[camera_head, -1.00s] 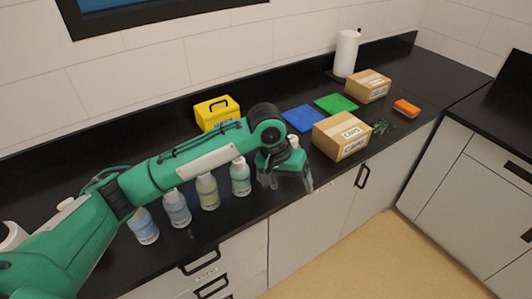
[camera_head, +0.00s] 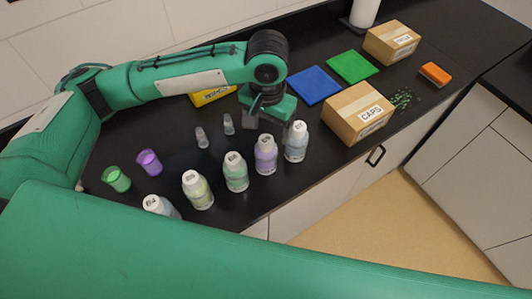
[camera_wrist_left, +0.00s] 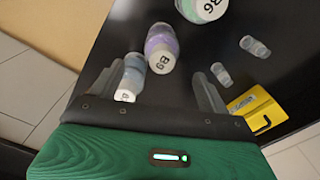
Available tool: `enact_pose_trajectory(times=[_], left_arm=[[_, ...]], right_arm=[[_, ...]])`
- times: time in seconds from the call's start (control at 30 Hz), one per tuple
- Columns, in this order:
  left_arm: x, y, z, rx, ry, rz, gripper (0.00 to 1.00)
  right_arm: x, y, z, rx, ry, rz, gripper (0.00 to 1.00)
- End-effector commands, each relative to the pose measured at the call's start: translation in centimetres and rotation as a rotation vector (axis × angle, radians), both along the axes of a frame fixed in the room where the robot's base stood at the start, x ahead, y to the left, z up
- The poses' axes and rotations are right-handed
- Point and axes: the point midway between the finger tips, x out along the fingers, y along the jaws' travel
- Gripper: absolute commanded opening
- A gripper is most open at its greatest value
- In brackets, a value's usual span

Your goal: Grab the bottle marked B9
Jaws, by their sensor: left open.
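Several capped bottles stand upright in a row: pale blue (camera_head: 296,143), purple (camera_head: 265,156), green (camera_head: 235,173), yellowish (camera_head: 197,191) and one marked B4 (camera_head: 160,206). My left gripper (camera_head: 265,128) is open and empty above the counter, behind the purple and pale blue bottles. In the left wrist view, its fingers (camera_wrist_left: 158,72) appear on either side of the pale blue bottle (camera_wrist_left: 131,76) and the purple one (camera_wrist_left: 161,45). The green bottle's cap (camera_wrist_left: 208,9) is farther off. The small cap markings do not let me tell surely which is B9. My right gripper is out of view.
Small clear vials (camera_head: 201,138), a purple cup (camera_head: 149,162) and a green cup (camera_head: 116,179) stand behind the row. A CAPS box (camera_head: 358,112) is right of it. A yellow box (camera_wrist_left: 257,108), blue mat (camera_head: 314,85) and green mat (camera_head: 352,67) lie further back. A green arm link of mine crosses the foreground.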

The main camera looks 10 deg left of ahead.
Motion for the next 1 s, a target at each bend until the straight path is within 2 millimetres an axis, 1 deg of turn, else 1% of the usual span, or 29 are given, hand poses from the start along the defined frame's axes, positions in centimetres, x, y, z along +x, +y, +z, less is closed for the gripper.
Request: enact_pose_trajectory(times=[0.07, 0.13, 0.3, 0.37, 0.5, 0.63, 0.7, 0.8, 0.93, 0.97, 1.0], left_arm=[[0.0, 0.0, -1.2, 0.001, 0.003, 0.001, 0.79], [0.0, 0.0, -2.1, 0.000, 0.002, 0.001, 0.79], [0.0, 0.1, -3.2, -0.001, 0.000, 0.001, 0.79], [0.0, 0.2, -3.7, 0.002, 0.003, 0.001, 0.79], [0.0, 0.4, -5.7, 0.002, 0.002, 0.001, 0.79], [0.0, 0.3, -7.5, -0.001, 0.001, 0.001, 0.79], [0.1, 0.3, -8.0, -0.001, 0.000, 0.000, 0.79], [0.1, 0.3, -8.2, -0.001, -0.001, 0.000, 0.79], [0.1, 0.3, -8.2, -0.001, -0.001, 0.000, 0.79], [0.1, 0.3, -8.2, -0.001, -0.001, 0.000, 0.75], [0.1, 0.3, -8.2, -0.001, -0.001, 0.000, 0.67]], right_arm=[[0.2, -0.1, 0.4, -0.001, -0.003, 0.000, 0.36], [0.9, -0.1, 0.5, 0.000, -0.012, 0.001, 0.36], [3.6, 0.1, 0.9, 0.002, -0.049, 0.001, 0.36], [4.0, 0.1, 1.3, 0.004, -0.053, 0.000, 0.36], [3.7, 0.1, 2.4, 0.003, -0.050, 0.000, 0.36], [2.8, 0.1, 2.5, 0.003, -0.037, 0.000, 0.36], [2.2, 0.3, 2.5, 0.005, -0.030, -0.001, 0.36], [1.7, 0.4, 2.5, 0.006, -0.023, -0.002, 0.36], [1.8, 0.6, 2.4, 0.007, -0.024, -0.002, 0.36], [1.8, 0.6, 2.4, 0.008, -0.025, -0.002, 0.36], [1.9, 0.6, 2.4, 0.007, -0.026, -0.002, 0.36]])
